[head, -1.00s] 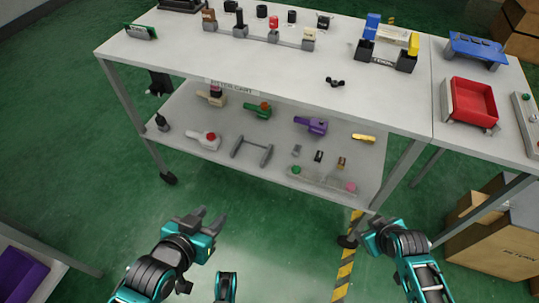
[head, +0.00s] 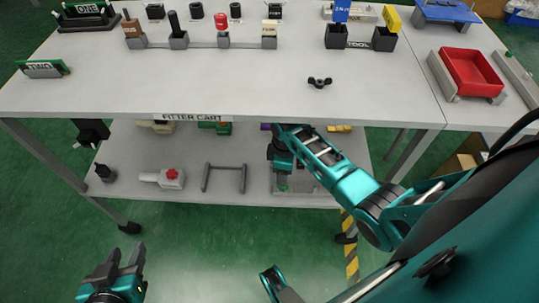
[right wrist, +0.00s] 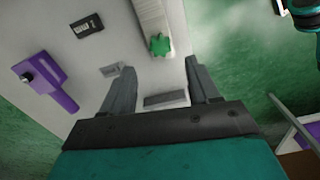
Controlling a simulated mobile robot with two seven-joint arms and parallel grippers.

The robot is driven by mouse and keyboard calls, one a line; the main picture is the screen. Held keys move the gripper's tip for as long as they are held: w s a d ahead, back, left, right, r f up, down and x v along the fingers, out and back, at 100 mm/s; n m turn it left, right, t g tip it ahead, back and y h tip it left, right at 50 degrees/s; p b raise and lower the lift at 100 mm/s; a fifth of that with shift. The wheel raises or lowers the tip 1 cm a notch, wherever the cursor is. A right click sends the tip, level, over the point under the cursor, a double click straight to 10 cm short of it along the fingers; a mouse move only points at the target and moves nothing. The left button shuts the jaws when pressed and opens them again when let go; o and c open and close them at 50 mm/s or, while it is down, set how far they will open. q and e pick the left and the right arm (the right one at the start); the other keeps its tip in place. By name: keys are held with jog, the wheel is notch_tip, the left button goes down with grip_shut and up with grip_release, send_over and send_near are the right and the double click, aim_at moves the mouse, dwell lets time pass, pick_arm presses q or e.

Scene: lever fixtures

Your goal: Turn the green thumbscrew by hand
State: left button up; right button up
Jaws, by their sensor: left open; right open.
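The green thumbscrew (right wrist: 160,45) is a small knob with a lobed edge on a pale bar (right wrist: 150,15) in the right wrist view. My right gripper (right wrist: 158,66) is open and empty. In that view the thumbscrew appears just beyond the fingertips and between their lines, apart from both fingers. In the head view my right arm reaches over the cart's lower shelf and covers much of that area. My left gripper (head: 126,256) is open and empty above the floor at the lower left.
A purple tool (right wrist: 48,82) and small blocks lie near the right gripper. The white upper tabletop (head: 225,88) overhangs the lower shelf (head: 130,150). A grey handle frame (head: 223,178) and a pale tool with a red knob (head: 165,178) stand left of my right arm.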

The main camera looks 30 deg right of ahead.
notch_tip(320, 180, down, 6)
jog(key=b, duration=0.2)
jog(key=shift+s+r+b, duration=0.15)
jog(key=shift+r+b, duration=0.05)
jog(key=shift+b, duration=0.2)
jog(key=shift+f+b, duration=0.3)
jog(key=shift+f, duration=0.4)
jog(key=shift+d, duration=0.1)
jog(key=c, duration=1)
jog(key=shift+c, duration=0.2)
jog(key=shift+r, duration=0.1)
